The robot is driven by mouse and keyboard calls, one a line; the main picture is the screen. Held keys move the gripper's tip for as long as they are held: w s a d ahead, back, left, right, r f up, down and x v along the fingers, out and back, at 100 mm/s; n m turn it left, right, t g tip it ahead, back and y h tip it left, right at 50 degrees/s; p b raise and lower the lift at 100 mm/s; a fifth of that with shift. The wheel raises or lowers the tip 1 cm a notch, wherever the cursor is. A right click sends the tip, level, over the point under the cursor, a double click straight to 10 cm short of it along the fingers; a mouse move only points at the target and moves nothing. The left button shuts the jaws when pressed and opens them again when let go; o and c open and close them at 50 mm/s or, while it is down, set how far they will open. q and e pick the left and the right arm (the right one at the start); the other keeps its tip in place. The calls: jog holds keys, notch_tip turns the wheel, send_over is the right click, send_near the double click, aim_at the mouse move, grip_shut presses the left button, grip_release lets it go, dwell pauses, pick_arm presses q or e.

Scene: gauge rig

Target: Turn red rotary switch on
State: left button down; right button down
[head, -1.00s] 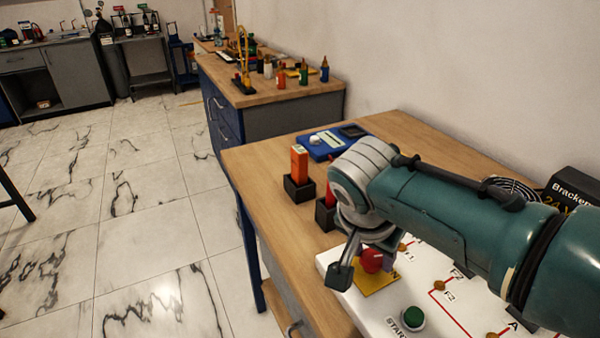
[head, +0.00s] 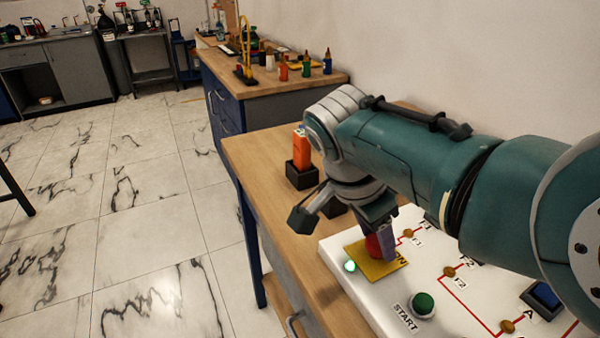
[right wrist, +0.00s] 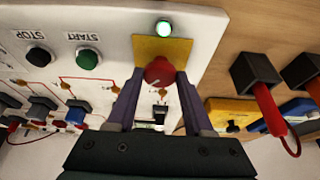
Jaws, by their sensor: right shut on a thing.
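The red rotary switch (head: 374,246) sits on a yellow plate (head: 378,268) at the corner of the white panel (head: 372,299). It also shows in the right wrist view (right wrist: 159,71), between my finger tips. My right gripper (right wrist: 160,80) is shut on the red switch, with its purple fingers on either side. In the head view my right gripper (head: 380,243) partly hides the switch. A small lamp (head: 350,266) beside the yellow plate glows green-white; it is also bright in the right wrist view (right wrist: 163,28). My left gripper is not in view.
A green START button (head: 423,304) and a blue switch (head: 543,295) are on the panel; a black STOP button (right wrist: 39,56) shows in the right wrist view. Black holders, one with an orange tool (head: 301,147), stand behind the panel. The floor at left is clear.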

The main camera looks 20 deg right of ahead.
jog(key=shift+c, duration=1.5)
grip_release()
jog(key=p+v, duration=0.2)
jog(key=v, duration=0.8)
jog(key=shift+p, duration=0.3)
